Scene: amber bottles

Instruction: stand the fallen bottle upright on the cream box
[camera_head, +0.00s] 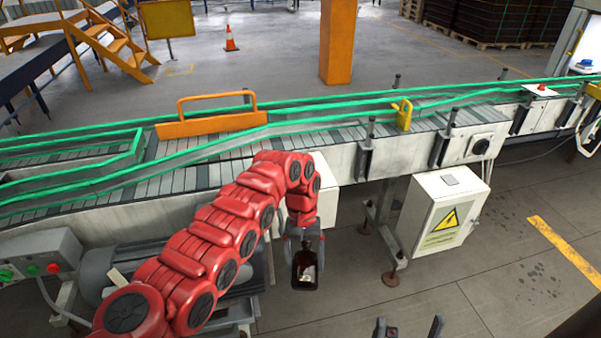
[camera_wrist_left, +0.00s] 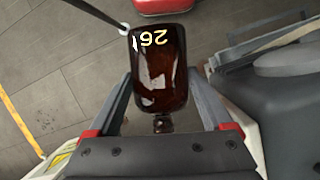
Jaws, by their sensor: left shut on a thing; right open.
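The dark amber bottle (camera_head: 306,268) is held in the air in front of the conveyor, neck up and body down in the head view. My left gripper (camera_head: 304,240) is shut on it. In the left wrist view the bottle (camera_wrist_left: 158,68) sits between the two fingers, with its neck toward the palm and a yellowish number on its body. The cream box (camera_head: 418,212) with a yellow warning sign stands to the right of the bottle, apart from it; a small grey plate lies on its top. My right gripper (camera_head: 408,330) is open and empty at the bottom edge.
The conveyor (camera_head: 350,160) with green rails (camera_head: 330,122) runs behind the bottle and box. A grey motor (camera_head: 115,270) and a button box (camera_head: 35,255) are at the left. Grey floor (camera_head: 510,290) is clear at the right.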

